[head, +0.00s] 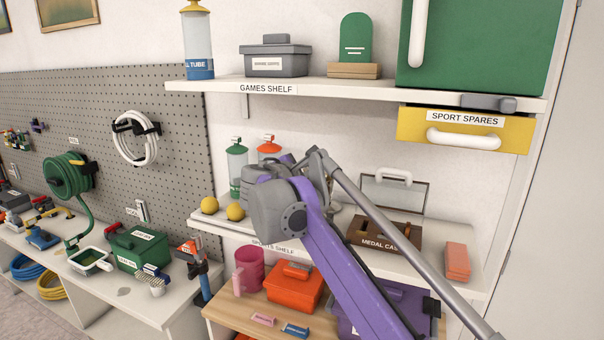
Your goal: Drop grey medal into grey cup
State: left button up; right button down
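A brown case labelled "MEDAL CASE" (378,242) stands on the sports shelf, partly behind my arm. I cannot make out a grey medal or identify a grey cup for certain. My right arm comes in from the lower right and reaches up to the left across the sports shelf. It hides part of that shelf, and its grey end parts are in front of the shelf's middle. I cannot make out the fingertips there or whether they hold anything. My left gripper is not in view.
Two yellow balls (235,212), a green bottle (236,165) and an orange block (457,261) are on the sports shelf. The games shelf (215,86) and yellow drawer (412,124) are above. An orange box (290,295) stands on the wooden surface (237,318) below.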

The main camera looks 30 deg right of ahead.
aim_at(315, 165)
jog(key=x, duration=0.4)
jog(key=shift+w+d+r, duration=0.25)
jog(key=shift+d, duration=0.05)
jog(key=shift+w+d+f, duration=0.1)
jog(key=shift+f, duration=0.3)
jog(key=c, duration=0.8)
grip_release()
jog(key=shift+c, duration=0.2)
